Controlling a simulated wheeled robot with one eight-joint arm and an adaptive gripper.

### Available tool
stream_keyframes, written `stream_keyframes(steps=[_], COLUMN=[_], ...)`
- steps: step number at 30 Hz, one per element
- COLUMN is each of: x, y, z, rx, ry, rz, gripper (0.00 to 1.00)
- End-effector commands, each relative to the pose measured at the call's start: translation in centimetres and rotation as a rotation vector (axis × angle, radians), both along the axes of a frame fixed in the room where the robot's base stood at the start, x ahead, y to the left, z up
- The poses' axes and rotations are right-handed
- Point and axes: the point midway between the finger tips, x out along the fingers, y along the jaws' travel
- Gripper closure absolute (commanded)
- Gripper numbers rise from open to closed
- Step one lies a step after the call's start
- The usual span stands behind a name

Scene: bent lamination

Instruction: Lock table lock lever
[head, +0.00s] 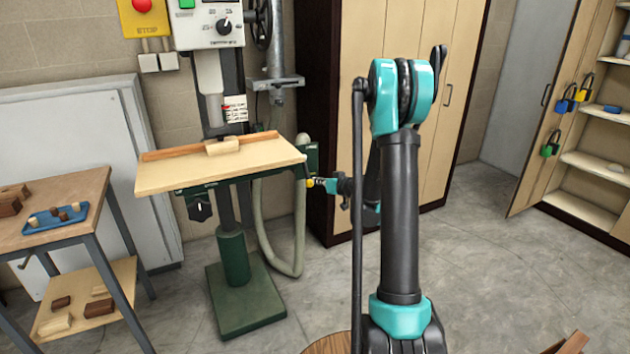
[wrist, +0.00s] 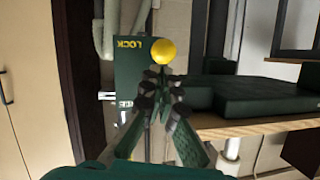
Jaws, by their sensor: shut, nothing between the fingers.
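The table lock lever shows as a yellow ball knob (head: 310,183) at the right edge of the drill press table (head: 165,178). In the wrist view the yellow knob (wrist: 164,52) sits just beyond my fingertips, beside a green plate (wrist: 128,75) with the words LOCK and, partly hidden, another label. The lever's rod is mostly hidden behind my fingers. My gripper (head: 325,185) is to the right of the knob. In the wrist view my gripper (wrist: 161,80) is shut and empty, its tips very close to the knob. I cannot tell whether they touch.
A wooden fence with a block (head: 222,146) lies on the table. A grey-green hose (head: 298,240) hangs below its right side. A tall cabinet (head: 345,60) stands close behind my arm. A workbench (head: 60,205) with a blue tray is at left. The floor at right is clear.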

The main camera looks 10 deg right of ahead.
Motion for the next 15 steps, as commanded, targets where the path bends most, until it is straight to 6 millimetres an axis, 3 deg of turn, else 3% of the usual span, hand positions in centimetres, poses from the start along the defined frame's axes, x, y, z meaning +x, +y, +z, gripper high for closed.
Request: stream_keyframes(steps=[6, 15], x=[-4.1, -7.3], y=[-2.1, -3.7], z=[1.7, 2.9], rx=[0.005, 0.008], ry=[-0.003, -0.007], rz=[-0.006, -0.007], gripper=[1.00, 1.00])
